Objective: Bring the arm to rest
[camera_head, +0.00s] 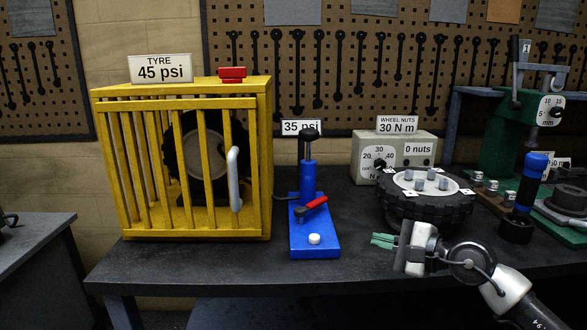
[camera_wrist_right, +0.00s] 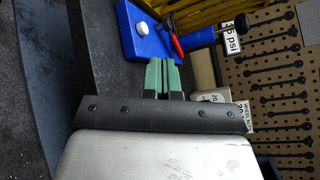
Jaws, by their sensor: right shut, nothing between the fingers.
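My right gripper (camera_head: 382,240) is over the front of the workbench, right of the blue pump and in front of the wheel. Its green fingertips are together with nothing between them; they also show closed in the right wrist view (camera_wrist_right: 163,74). The fingers point left, toward the blue pump (camera_head: 314,240), and stand apart from it in the head view. The blue pump also shows ahead of the fingertips in the right wrist view (camera_wrist_right: 145,42). My left gripper is in neither view.
A yellow cage (camera_head: 182,90) holding a tyre stands at the left. A wheel (camera_head: 428,208) with several nuts lies at the right, before a beige torque box (camera_head: 408,147). A blue-handled tool (camera_head: 531,178) and green press (camera_head: 495,135) are further right. The front bench strip (camera_head: 200,262) is clear.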

